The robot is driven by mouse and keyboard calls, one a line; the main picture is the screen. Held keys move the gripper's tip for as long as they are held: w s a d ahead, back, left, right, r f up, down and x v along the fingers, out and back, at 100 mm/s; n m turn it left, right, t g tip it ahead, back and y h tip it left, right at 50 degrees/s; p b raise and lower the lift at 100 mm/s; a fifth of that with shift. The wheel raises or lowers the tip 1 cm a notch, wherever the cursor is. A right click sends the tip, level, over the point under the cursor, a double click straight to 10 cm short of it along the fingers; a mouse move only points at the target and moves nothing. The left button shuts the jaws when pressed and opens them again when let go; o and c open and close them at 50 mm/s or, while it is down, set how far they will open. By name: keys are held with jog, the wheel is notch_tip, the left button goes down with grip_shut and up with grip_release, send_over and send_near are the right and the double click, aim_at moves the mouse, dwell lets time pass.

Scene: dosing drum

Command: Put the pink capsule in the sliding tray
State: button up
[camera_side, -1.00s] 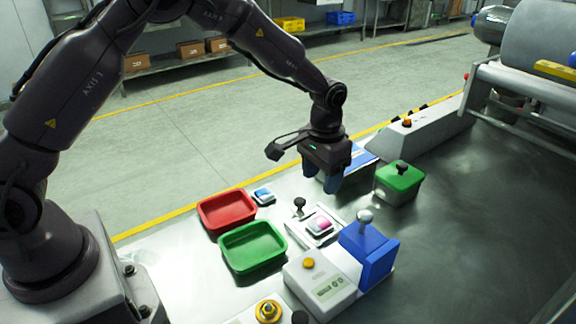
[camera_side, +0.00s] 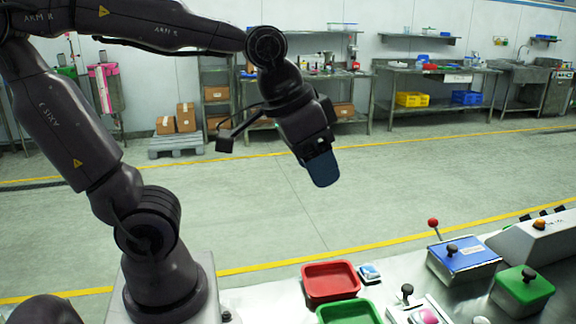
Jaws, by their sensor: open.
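The pink capsule (camera_side: 425,317) is at the bottom edge of the picture, partly cut off. It lies in a small white tray (camera_side: 402,307) with a black knob (camera_side: 407,290), which looks like the sliding tray; its front part is out of view. My gripper (camera_side: 320,178) is raised high, up and to the left of the tray, well apart from it. It is tilted, with its dark blue fingers pointing down and overlapping from this side. It is open, and nothing shows between the fingers.
A red bin (camera_side: 330,266) and a green bin (camera_side: 350,304) stand left of the white tray, with a small blue-and-white item (camera_side: 370,273) beside them. A blue box (camera_side: 463,262) with a red-topped lever and a green box (camera_side: 523,283) stand to the right. The air around my gripper is clear.

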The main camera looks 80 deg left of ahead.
jog(key=shift+t, duration=0.4)
jog(key=s, duration=0.4)
jog(key=shift+a+f, duration=0.2)
jog(key=shift+f, duration=0.1)
dwell(0.6)
